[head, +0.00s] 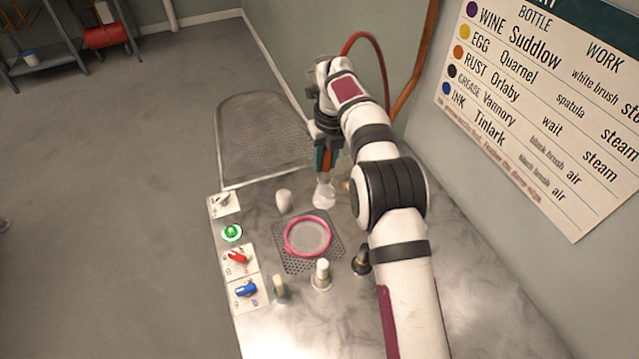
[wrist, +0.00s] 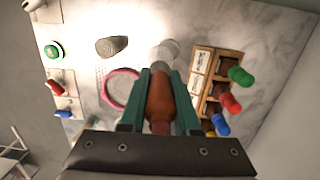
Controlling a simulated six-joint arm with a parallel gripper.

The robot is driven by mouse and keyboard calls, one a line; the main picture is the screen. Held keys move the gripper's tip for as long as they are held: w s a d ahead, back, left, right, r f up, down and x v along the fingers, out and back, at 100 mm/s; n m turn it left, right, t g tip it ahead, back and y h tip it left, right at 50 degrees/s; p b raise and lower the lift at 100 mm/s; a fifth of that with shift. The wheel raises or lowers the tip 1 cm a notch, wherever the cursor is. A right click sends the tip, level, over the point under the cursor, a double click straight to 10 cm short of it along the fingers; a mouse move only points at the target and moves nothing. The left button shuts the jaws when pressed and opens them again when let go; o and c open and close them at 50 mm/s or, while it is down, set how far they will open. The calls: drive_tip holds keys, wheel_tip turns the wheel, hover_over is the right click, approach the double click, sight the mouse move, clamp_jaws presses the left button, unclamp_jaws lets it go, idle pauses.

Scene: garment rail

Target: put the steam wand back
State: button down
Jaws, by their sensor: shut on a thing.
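My gripper (head: 325,160) is shut on the steam wand, which has an orange-brown body (wrist: 159,100) and a pale, translucent end (head: 323,195). In the wrist view the green fingers (wrist: 160,95) stand on either side of its body. The wand points down over the metal table, just beyond the pink ring (head: 307,237). I cannot tell whether its tip touches the table. No holder for the wand can be made out clearly; my arm hides part of the table's right side.
Switches and knobs, with a green button (head: 232,232), line the table's left edge. A small pale object (head: 284,201), a white-topped piece (head: 321,274) and a black-topped one (head: 361,262) stand near the ring. A wooden rack (wrist: 203,72) holds coloured-capped bottles. A red hose (head: 378,55) arcs behind my arm.

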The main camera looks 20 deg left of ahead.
drive_tip(key=shift+w+a+f, duration=0.1)
drive_tip(key=shift+w+f, duration=0.25)
drive_tip(key=shift+f, duration=0.55)
drive_tip(key=shift+w+f, duration=0.4)
drive_tip(key=shift+f, duration=0.55)
drive_tip(key=shift+w+a+f, duration=0.1)
drive_tip(key=shift+w+f, duration=0.25)
drive_tip(key=shift+f, duration=0.55)
drive_tip(key=shift+f, duration=0.6)
drive_tip(key=shift+f, duration=0.45)
drive_tip(key=shift+f, duration=0.2)
drive_tip(key=shift+c, duration=1.2)
unclamp_jaws()
